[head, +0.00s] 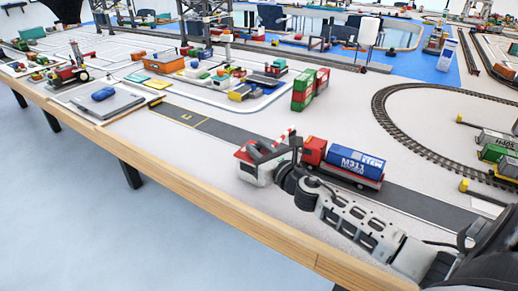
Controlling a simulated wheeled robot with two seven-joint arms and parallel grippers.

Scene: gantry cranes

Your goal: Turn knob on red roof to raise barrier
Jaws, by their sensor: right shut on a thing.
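A small white booth (252,176) with a red roof (243,156) stands near the front edge of the table, beside the grey road. My right gripper (262,149) is at the top of the booth, its arm coming in from the lower right. It is shut at the roof on what seems to be the knob, which the fingers hide. A short red and white piece (283,137), apparently the barrier, shows tilted upward just behind the gripper. Most of it is hidden. My left gripper is not in view.
A red truck (313,151) with a blue container (356,163) stands on the road (408,202) just right of the gripper. Red and green stacked containers (302,95) stand behind it. A curved railway track (385,110) lies at right. White table surface left of the booth is clear.

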